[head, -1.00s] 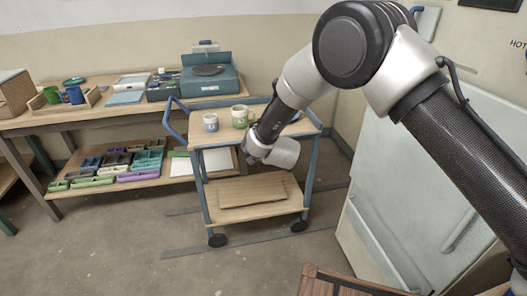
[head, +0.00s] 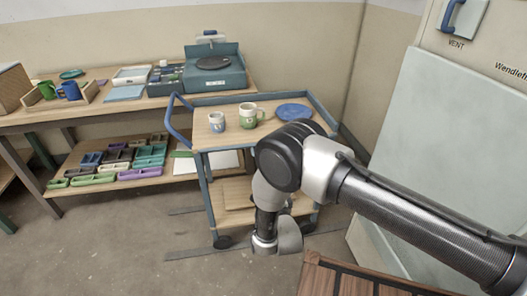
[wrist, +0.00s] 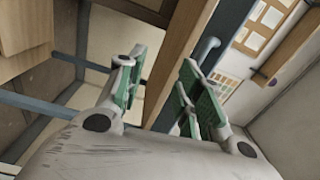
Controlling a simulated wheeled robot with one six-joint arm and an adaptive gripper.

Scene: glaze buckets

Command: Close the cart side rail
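The wood-topped cart (head: 232,134) stands in the middle of the head view on blue-grey posts, with casters below. A blue side rail (head: 321,110) runs along its right edge; I cannot tell whether it is fully closed. My arm hangs in front of the cart's right part and hides its front right corner. In the wrist view my gripper (wrist: 165,78) has green-padded fingers spread apart. A wooden strip (wrist: 183,50) and a blue-grey rod with a rounded end (wrist: 207,46) show beyond them. Nothing is visibly clamped. The fingertips are not clear in the head view.
A small mug (head: 217,122), a green-and-white mug (head: 247,116) and a blue plate (head: 294,112) stand on the cart top. A workbench (head: 115,106) is behind at left. A slatted wooden object (head: 335,278) is at front right. Floor at front left is clear.

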